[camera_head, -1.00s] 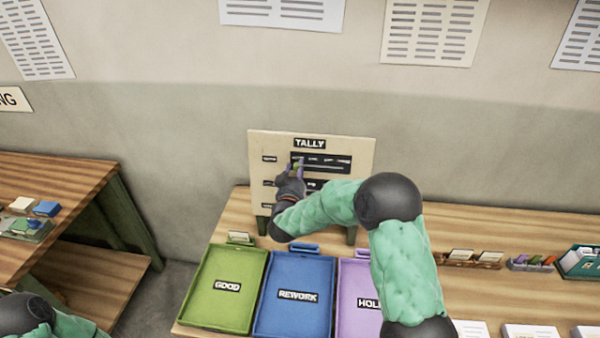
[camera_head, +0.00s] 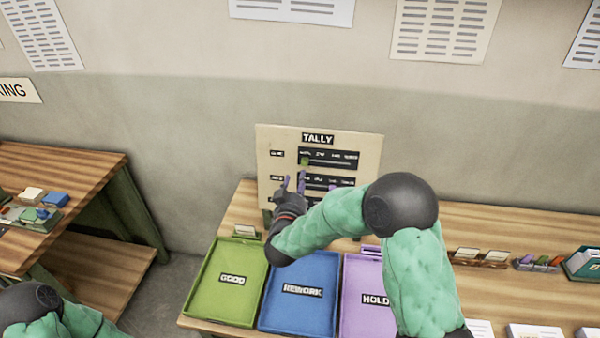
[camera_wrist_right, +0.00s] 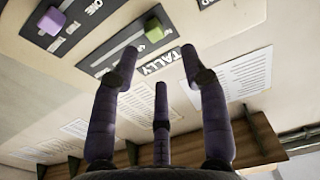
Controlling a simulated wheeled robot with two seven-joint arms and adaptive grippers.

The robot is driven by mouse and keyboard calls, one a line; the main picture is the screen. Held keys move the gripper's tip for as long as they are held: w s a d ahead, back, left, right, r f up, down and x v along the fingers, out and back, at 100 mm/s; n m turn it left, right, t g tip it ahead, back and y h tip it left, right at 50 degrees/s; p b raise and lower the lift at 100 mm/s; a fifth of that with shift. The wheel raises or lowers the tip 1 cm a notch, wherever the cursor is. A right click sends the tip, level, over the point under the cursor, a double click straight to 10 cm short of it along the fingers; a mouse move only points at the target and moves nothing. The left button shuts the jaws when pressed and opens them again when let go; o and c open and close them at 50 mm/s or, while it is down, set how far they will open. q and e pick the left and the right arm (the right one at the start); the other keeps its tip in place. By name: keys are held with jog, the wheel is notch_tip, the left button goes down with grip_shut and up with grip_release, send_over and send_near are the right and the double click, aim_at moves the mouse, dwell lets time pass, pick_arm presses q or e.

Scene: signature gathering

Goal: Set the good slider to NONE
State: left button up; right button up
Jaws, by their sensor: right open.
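The upright TALLY board (camera_head: 268,150) stands at the back of the table with dark slider panels. The green slider knob (camera_head: 304,161) is at the left end of the top slot; the small labels above it are hard to read. It also shows in the right wrist view (camera_wrist_right: 154,29). A purple knob (camera_wrist_right: 51,21) sits in the row below. My right gripper (camera_head: 294,184) is open and empty in front of the board, just below the green knob and apart from it. Its three spread fingers (camera_wrist_right: 160,85) show in the wrist view. My left gripper is out of view.
Green GOOD (camera_head: 236,304), blue REWORK (camera_head: 300,312) and purple HOLD (camera_head: 362,318) trays lie in front of the board. Card holders (camera_head: 480,257) stand to the right. A second table (camera_head: 85,165) is at the left. Wall space above the board is clear.

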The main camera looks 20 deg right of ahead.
jog(key=v, duration=0.3)
jog(key=shift+s+a, duration=0.2)
jog(key=shift+s, duration=0.1)
